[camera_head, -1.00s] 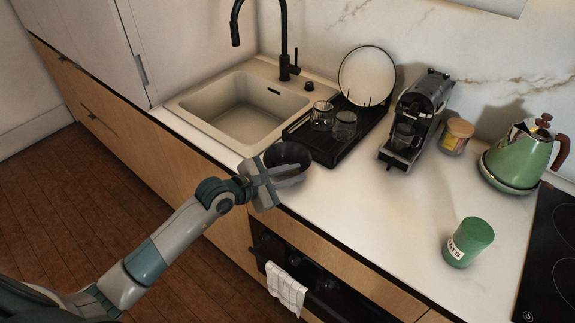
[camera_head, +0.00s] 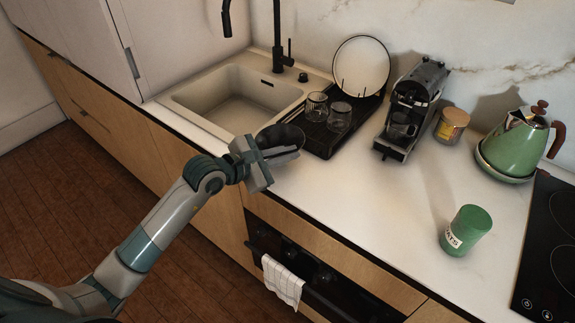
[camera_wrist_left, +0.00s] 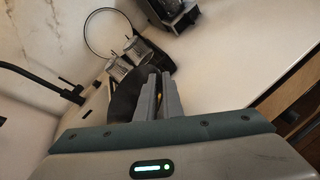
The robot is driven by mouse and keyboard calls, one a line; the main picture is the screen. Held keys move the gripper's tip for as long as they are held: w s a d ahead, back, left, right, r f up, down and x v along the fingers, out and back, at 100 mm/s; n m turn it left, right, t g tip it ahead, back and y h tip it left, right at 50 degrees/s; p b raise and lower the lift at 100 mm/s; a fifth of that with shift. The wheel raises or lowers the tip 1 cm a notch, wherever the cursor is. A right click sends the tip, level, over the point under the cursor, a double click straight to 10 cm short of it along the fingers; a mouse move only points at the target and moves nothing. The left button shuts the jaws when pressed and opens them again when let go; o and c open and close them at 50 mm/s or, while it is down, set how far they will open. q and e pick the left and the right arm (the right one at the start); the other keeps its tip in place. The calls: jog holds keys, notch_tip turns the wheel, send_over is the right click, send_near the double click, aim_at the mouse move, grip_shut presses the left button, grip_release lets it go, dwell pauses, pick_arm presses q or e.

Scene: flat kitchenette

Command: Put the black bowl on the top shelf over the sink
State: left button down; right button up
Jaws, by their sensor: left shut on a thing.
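The black bowl (camera_head: 281,135) is in my left gripper (camera_head: 282,153), near the counter's front edge, right of the sink (camera_head: 232,101). The gripper is shut on the bowl's rim, and the bowl looks tilted. In the left wrist view the dark bowl (camera_wrist_left: 124,95) shows beside the closed fingers (camera_wrist_left: 159,97), which hide part of it. I cannot tell how high the bowl is above the counter. The top shelf over the sink is not in view. My right gripper is not in view.
A black drying rack (camera_head: 325,141) holds two glasses and a white plate (camera_head: 360,67). The black faucet (camera_head: 278,40) rises behind the sink. A coffee machine (camera_head: 412,105), a jar (camera_head: 452,125), a green kettle (camera_head: 515,146) and a green canister (camera_head: 466,230) stand rightward. The counter's front middle is clear.

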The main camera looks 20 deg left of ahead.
pick_arm(q)
jog(key=s+d+r+b, duration=0.2)
jog(key=s+d+r, duration=0.4)
jog(key=d, duration=0.3)
jog(key=shift+s+d+r+b, duration=0.25)
jog(key=shift+d+r+b, duration=0.1)
jog(key=shift+r, duration=0.1)
jog(key=shift+f, duration=0.15)
jog(key=s+a+f+m+g+h, duration=0.4)
jog(key=s+a, duration=0.3)
jog(key=a, duration=0.4)
jog(key=shift+f+m, duration=0.3)
jog(key=shift+f, duration=0.05)
jog(key=shift+a, duration=0.15)
